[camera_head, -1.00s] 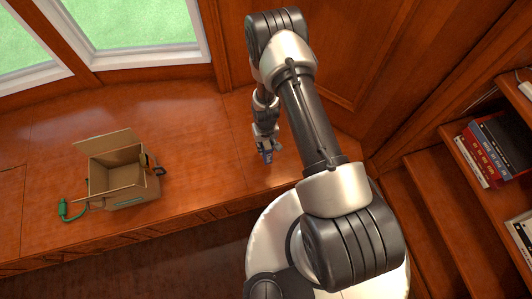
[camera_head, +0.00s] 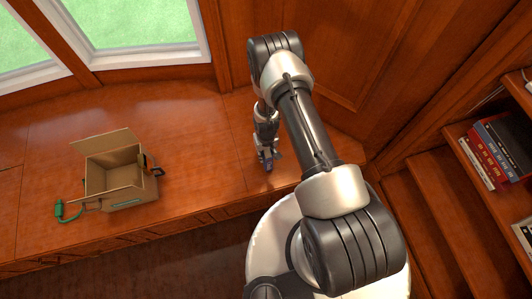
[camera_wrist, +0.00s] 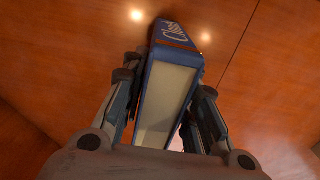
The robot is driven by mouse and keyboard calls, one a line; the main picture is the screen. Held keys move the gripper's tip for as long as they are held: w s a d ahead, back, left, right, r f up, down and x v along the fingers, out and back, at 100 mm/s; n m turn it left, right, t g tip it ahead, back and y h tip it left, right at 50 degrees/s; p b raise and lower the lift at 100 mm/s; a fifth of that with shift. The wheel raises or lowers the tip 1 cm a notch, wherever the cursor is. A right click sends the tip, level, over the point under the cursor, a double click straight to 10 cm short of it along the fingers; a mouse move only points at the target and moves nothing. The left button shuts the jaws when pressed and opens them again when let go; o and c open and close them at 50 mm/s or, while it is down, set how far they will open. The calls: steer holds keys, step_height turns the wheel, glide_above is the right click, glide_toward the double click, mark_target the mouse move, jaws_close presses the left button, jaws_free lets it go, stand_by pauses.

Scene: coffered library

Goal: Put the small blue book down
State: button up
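The small blue book (camera_wrist: 170,75) is between the two fingers of my gripper (camera_wrist: 165,115) in the wrist view. Its blue cover, pale page edges and white lettering on the spine show there. My gripper is shut on it, with a finger against each side. In the head view, my gripper (camera_head: 267,160) is low over the right part of the wooden window bench (camera_head: 190,150), and only a small bit of the book shows at its tip. I cannot tell whether the book touches the wood.
An open cardboard box (camera_head: 122,190) stands on the bench to the left, with a green-handled tool (camera_head: 66,212) at its left side. A bookshelf with several books (camera_head: 490,155) stands at the right. The bench between box and gripper is clear.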

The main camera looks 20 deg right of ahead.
steer(key=o, duration=0.4)
